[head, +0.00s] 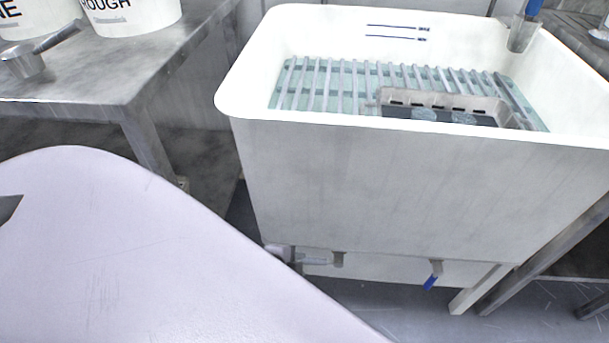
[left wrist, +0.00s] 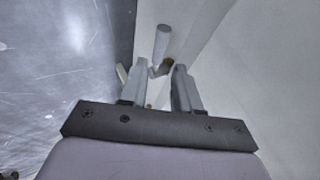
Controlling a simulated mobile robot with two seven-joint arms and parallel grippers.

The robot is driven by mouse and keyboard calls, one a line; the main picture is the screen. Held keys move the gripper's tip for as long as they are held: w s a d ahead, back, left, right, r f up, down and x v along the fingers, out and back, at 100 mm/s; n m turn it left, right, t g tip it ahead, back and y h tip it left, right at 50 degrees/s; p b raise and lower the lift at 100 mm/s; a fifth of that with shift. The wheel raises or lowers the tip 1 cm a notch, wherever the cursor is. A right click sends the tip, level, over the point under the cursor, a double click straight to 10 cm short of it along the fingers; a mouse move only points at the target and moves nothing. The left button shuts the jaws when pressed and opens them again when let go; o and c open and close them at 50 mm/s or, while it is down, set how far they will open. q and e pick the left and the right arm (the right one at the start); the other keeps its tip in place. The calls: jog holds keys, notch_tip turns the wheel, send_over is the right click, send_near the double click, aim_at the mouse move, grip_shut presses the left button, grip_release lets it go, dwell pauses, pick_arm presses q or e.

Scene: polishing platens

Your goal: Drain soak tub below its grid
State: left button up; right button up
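The white soak tub (head: 380,175) stands at centre right in the head view. A slatted metal grid (head: 330,85) lies inside, with pale greenish water showing between and under its bars; I cannot tell the exact level. Two dark level lines (head: 398,32) mark the back wall. Under the tub hang a fitting (head: 338,259) and, further right, a valve with a blue handle (head: 432,276) pointing down and left. My left gripper (head: 314,258) is by the left fitting, partly hidden by my arm. In the wrist view its fingers (left wrist: 157,75) are apart, a grey cylindrical part (left wrist: 162,42) beyond them. My right gripper is out of view.
A metal rack (head: 440,102) with dark contents and round discs sits on the grid. A clear vessel with a blue handle (head: 523,32) is at the right rim. A metal bench (head: 100,82) with white buckets (head: 130,18) stands left. Tub legs (head: 480,292) are close below.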

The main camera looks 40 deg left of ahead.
aim_at(311, 261)
pick_arm(q)
jog(key=b+x, duration=0.3)
jog(key=x, duration=0.3)
jog(key=shift+f, duration=0.15)
jog(key=shift+w+f+b, duration=0.3)
jog(key=shift+f, duration=0.05)
jog(key=shift+w, duration=0.1)
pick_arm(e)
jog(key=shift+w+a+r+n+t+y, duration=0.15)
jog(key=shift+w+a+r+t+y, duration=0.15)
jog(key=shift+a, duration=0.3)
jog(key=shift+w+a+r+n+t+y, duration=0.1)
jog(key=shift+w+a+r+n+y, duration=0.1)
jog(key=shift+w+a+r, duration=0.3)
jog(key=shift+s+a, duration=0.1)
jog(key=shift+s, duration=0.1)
pick_arm(q)
grip_shut()
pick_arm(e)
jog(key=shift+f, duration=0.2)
